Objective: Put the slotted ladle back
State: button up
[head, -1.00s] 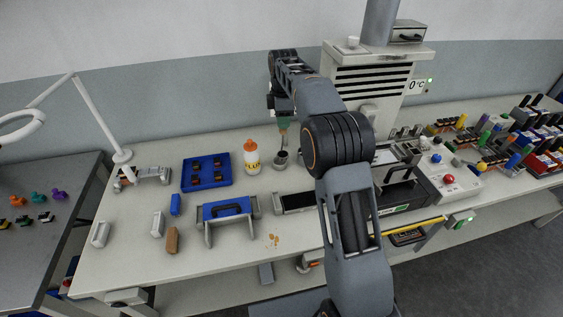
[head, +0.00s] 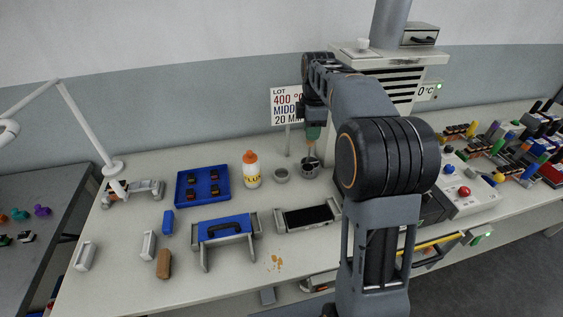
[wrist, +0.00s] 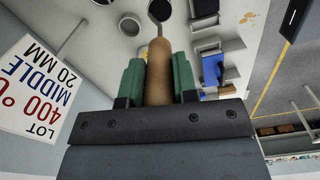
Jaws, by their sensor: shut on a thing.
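My gripper (head: 313,132) is shut on the brown handle of the slotted ladle (head: 311,148). In the wrist view the handle (wrist: 158,72) stands between the green fingers of my gripper (wrist: 158,85), with a thin metal shaft beyond it. The ladle hangs about upright, its lower end at the mouth of a grey metal pot (head: 310,169). I cannot tell how deep it reaches or whether it touches the pot. A smaller round grey cup (head: 281,175) stands just left of the pot.
A sign (head: 288,106) on a post stands behind the pot. A white bottle with an orange cap (head: 251,171) and a blue tray (head: 179,190) are to the left. A dark-topped fixture (head: 308,217) lies in front. A white machine (head: 430,75) stands behind my arm.

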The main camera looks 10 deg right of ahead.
jog(key=w+a+f+p, duration=0.5)
jog(key=w+a+f, duration=0.1)
jog(key=w+f, duration=0.5)
jog(key=shift+w+f, duration=0.15)
jog(key=shift+f, duration=0.55)
jog(key=shift+f, duration=0.1)
jog(key=o, duration=0.9)
jog(key=shift+o, duration=0.2)
